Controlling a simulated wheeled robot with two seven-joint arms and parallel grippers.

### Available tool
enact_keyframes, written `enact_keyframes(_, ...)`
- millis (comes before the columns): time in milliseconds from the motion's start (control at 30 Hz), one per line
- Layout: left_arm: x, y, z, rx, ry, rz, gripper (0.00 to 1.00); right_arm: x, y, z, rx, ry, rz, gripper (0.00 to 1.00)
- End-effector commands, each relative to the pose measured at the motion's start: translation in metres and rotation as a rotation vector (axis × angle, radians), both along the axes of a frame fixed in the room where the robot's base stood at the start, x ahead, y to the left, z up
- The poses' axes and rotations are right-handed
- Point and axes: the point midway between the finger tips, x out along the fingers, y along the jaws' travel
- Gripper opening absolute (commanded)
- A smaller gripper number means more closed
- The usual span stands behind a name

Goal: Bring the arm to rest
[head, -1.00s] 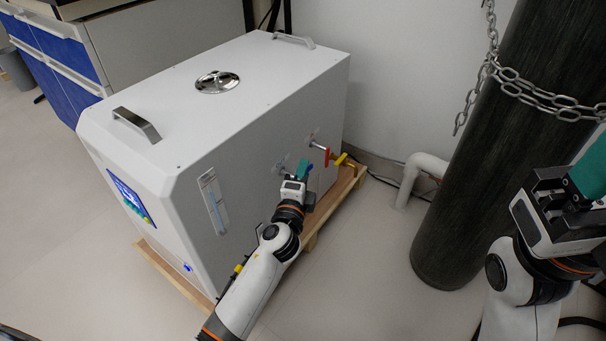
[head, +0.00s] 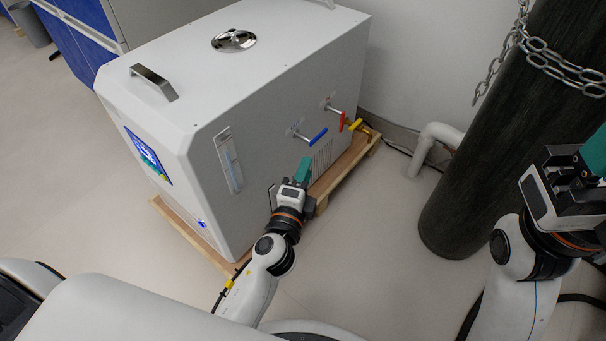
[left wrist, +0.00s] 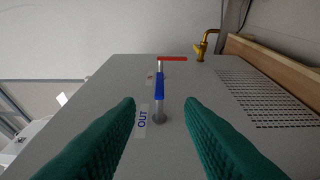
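The white distiller (head: 270,95) stands on a wooden pallet. Its blue-handled valve (head: 315,137) and red-handled valve (head: 341,121) stick out of its side. My left gripper (head: 304,168) has teal fingers and is in front of that side, below the blue handle and apart from it. In the left wrist view its two fingers (left wrist: 160,118) are spread with nothing between them. The blue handle (left wrist: 159,88), beside an OUT label, shows beyond the gap. My right gripper (head: 594,152) is at the right edge, partly cut off, and its finger gap is hidden.
A dark cylinder (head: 490,140) with a chain stands at the right. A yellow tap (head: 356,125) is close to the red valve. The wooden pallet (head: 350,160) juts out below the distiller. Floor between pallet and cylinder is clear.

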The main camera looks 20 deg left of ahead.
Motion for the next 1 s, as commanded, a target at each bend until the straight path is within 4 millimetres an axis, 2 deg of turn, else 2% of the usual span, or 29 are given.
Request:
enact_keyframes(167, -0.008, 0.000, 0.000, 0.000, 0.001, 0.001, 0.35, -0.001, 0.000, 0.002, -0.001, -0.008, 0.000, 0.57)
enact_keyframes(667, -0.008, -0.001, 0.003, -0.010, -0.004, -0.007, 0.35, -0.003, 0.000, 0.005, -0.004, -0.016, -0.002, 0.57)
enact_keyframes(767, -0.010, -0.011, 0.025, -0.089, -0.044, -0.072, 0.35, 0.000, -0.001, 0.004, -0.003, 0.007, -0.001, 0.57)
enact_keyframes(833, -0.015, -0.025, 0.056, -0.205, -0.100, -0.167, 0.35, 0.003, -0.001, 0.003, -0.001, 0.033, 0.000, 0.57)
enact_keyframes(867, -0.019, -0.031, 0.073, -0.267, -0.131, -0.220, 0.35, 0.004, -0.001, 0.002, 0.000, 0.047, 0.001, 0.57)
enact_keyframes(967, -0.040, -0.053, 0.140, -0.506, -0.257, -0.425, 0.35, 0.007, -0.003, -0.004, 0.004, 0.098, 0.005, 0.57)
enact_keyframes(1000, -0.052, -0.058, 0.168, -0.604, -0.311, -0.510, 0.35, 0.007, -0.003, -0.007, 0.006, 0.119, 0.005, 0.57)
